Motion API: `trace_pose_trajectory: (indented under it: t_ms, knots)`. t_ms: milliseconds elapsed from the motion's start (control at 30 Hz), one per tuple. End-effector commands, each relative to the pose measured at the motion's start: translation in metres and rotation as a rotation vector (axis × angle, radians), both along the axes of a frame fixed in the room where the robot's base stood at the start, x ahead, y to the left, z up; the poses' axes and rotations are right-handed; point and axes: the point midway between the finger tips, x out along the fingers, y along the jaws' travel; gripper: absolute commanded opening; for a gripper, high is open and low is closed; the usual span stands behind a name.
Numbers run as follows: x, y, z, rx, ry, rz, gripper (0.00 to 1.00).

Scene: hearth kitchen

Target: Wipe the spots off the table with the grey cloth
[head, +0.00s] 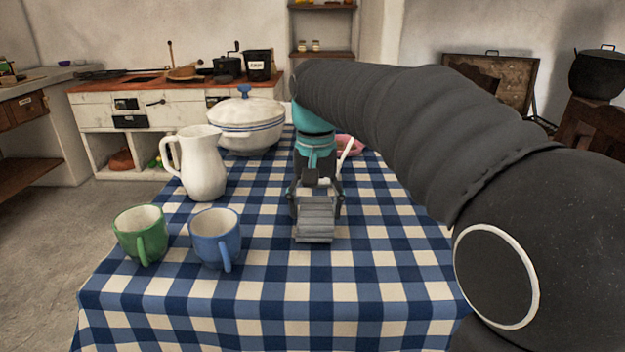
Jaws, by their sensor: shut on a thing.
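My gripper (317,200) points down over the middle of the checked table (270,306). It is shut on the grey cloth (315,222), a small folded, ribbed pad that sits between its fingers at the tablecloth. I cannot tell how firmly the cloth touches the table. No spots can be made out on the blue and white checks; my arm and the cloth hide part of the surface.
A green mug (140,236), a blue mug (215,239) and a white jug (198,164) stand left of my gripper. A white lidded tureen (248,124) is behind them. A pink dish (354,146) lies behind my gripper. The table's front is clear.

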Motion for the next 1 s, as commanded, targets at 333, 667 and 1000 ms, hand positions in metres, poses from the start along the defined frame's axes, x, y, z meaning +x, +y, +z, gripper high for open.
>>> trace_pose_trajectory:
  t_ms: [333, 667, 1000]
  knots:
    - [0.001, -0.003, 0.037, 0.002, -0.005, -0.005, 0.37]
    - [0.002, -0.005, 0.065, 0.001, -0.004, -0.009, 0.37]
    - [0.001, -0.006, 0.07, 0.001, -0.003, -0.01, 0.37]
